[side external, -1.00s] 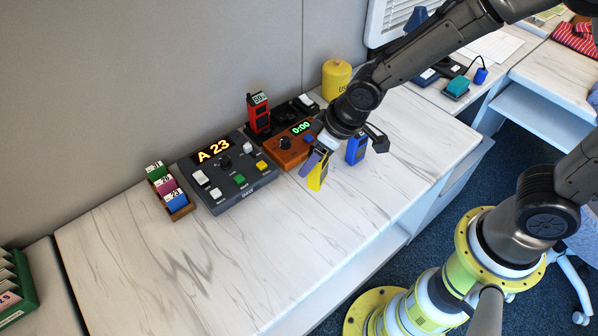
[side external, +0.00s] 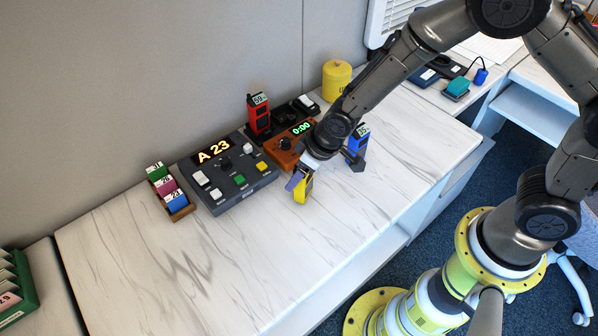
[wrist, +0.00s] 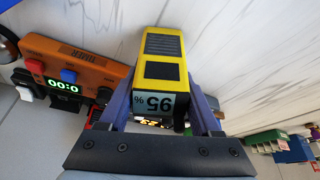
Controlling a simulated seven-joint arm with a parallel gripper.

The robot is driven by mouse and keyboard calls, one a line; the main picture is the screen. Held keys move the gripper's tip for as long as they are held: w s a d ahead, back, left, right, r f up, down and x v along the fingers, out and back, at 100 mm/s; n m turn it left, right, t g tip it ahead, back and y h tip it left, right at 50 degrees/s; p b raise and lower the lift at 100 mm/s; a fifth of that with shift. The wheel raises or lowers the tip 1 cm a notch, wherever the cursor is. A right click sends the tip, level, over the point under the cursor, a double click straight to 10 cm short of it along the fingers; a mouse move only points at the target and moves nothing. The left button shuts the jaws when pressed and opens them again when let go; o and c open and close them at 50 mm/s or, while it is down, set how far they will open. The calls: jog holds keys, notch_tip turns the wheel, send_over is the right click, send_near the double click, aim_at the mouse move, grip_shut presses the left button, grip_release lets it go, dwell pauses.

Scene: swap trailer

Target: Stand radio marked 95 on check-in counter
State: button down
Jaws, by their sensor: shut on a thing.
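The yellow radio (side external: 304,187) is in my gripper (side external: 298,182), in front of the orange timer and over the white marbled counter (side external: 260,260). The wrist view shows the yellow radio (wrist: 164,60) between the two purple fingers of my gripper (wrist: 160,105), with the label "95 %" upside down in the picture. The gripper is shut on it. The radio looks roughly upright with a slight tilt. I cannot tell whether its bottom touches the counter. No sign in view names the check-in counter.
A blue radio (side external: 360,138) stands right of my gripper. A red radio (side external: 258,116) stands behind the orange timer (side external: 281,157). The grey "A 23" console (side external: 228,175) and a card rack (side external: 179,212) are left. A yellow canister (side external: 336,78) stands behind. The front left counter is clear.

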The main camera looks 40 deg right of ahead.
jog(key=shift+c, duration=0.4)
grip_release()
jog(key=shift+f, duration=0.15)
jog(key=v, duration=1.2)
jog(key=shift+r, duration=0.3)
jog(key=s+d+r+m+h, duration=0.1)
jog(key=s+d+r+m, duration=0.1)
jog(key=s+d+r, duration=0.4)
jog(key=s+d+r+m+t, duration=0.1)
jog(key=s+d+r+m, duration=0.1)
jog(key=s+d+r, duration=0.5)
jog(key=s+d, duration=0.1)
jog(key=s, duration=0.5)
jog(key=shift+s+d+r+h, duration=0.25)
jog(key=shift+d+r+h, duration=0.05)
jog(key=shift+h, duration=0.1)
